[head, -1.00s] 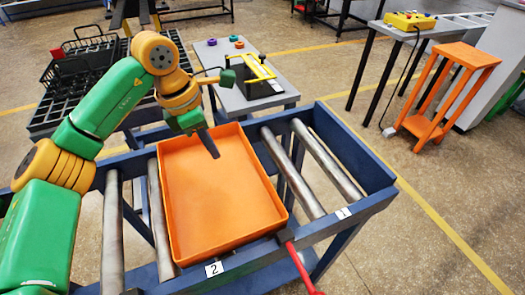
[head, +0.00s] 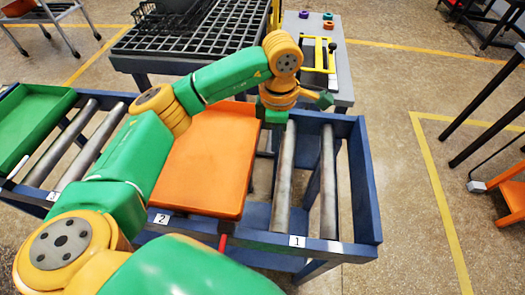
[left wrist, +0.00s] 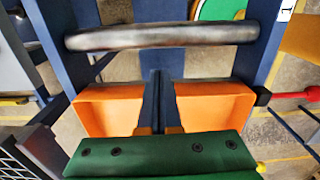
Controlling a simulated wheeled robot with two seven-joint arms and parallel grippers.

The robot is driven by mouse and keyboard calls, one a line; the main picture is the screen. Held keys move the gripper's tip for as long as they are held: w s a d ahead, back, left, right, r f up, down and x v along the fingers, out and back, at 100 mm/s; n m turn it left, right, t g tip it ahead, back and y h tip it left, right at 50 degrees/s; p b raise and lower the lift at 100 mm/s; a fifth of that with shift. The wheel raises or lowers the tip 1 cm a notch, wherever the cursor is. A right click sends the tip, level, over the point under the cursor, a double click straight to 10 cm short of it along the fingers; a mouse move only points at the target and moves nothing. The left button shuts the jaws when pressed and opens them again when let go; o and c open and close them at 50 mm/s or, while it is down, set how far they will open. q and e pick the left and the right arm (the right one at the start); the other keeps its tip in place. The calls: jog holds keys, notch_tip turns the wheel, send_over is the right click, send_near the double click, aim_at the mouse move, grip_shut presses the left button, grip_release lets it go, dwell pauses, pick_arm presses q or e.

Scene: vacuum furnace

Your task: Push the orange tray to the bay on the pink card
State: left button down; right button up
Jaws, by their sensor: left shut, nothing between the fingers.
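The orange tray (head: 205,160) sits on the blue roller frame behind label 2 (head: 161,219), partly covered by my left arm. My left gripper (head: 272,128) is just right of the tray's far right side; its fingertips are mostly hidden in the head view. In the left wrist view its fingers (left wrist: 159,100) are shut and empty, pointing down in front of the orange tray (left wrist: 212,105). I cannot tell whether they touch the tray. No pink card is in view. My right gripper is not in view.
Bare rollers (head: 327,180) lie right of the tray, behind label 1 (head: 297,241). A green tray (head: 28,122) occupies the frame's left end. A black grid table (head: 190,35) and a small grey table (head: 343,80) stand behind. A red rod (head: 223,242) is at the tray's front.

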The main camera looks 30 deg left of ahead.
pick_arm(q)
jog(key=s+a+f+p, duration=0.1)
jog(key=a+f+p, duration=0.2)
jog(key=f, duration=0.3)
jog(key=shift+a+f+p, duration=0.15)
jog(key=shift+a+p, duration=0.05)
jog(key=shift+p, duration=0.15)
